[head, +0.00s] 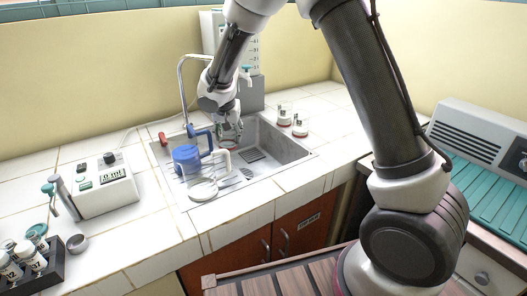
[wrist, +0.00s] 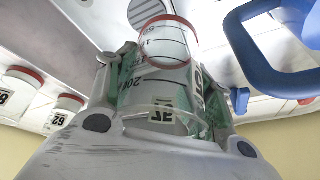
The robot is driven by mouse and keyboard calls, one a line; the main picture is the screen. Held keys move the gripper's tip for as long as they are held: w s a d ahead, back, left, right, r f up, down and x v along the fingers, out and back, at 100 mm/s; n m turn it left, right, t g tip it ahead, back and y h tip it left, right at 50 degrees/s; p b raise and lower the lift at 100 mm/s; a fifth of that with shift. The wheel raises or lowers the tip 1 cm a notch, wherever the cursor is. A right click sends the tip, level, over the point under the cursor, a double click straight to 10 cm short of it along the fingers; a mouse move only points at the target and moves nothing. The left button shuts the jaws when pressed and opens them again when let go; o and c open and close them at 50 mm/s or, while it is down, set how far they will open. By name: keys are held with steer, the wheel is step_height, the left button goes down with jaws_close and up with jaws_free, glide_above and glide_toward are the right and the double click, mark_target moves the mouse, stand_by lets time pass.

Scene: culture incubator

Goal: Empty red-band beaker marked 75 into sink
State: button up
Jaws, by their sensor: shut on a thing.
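My gripper (head: 230,122) is shut on a clear beaker with a red band (wrist: 178,25); it also shows in the head view (head: 231,141). Its label reads 75 upside down in the wrist view, beside printed volume marks. The fingers are on both sides of its wall. The beaker is over the sink basin (head: 275,146). Its red-band end is farthest from the wrist camera and low in the head view. I cannot tell its exact tilt or whether liquid is inside. The sink drain grille (wrist: 146,12) shows beyond it.
Two red-banded beakers (head: 284,118) (head: 300,129) stand right of the sink; their labels show at left in the wrist view (wrist: 68,105). The tap (head: 181,85) rises behind.

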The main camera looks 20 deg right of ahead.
steer(key=shift+a+r+h, duration=0.15)
steer(key=shift+r+h, duration=0.35)
steer(key=shift+r, duration=0.25)
step_height(320, 180, up, 11)
steer(key=s+d+f+n, duration=0.1)
steer(key=s+d+f, duration=0.1)
steer(key=d, duration=0.4)
steer(key=s+d+f+n+y, duration=0.1)
steer(key=s+d+f+n, duration=0.1)
steer(key=d+f, duration=0.2)
steer(key=s+d+f+n, duration=0.1)
steer(key=d+f, duration=0.3)
steer(key=d, duration=0.6)
steer(key=shift+s+d+n+y, duration=0.2)
steer(key=shift+s+n+y, duration=0.15)
steer(key=shift+s, duration=0.45)
steer(key=shift+f, duration=0.15)
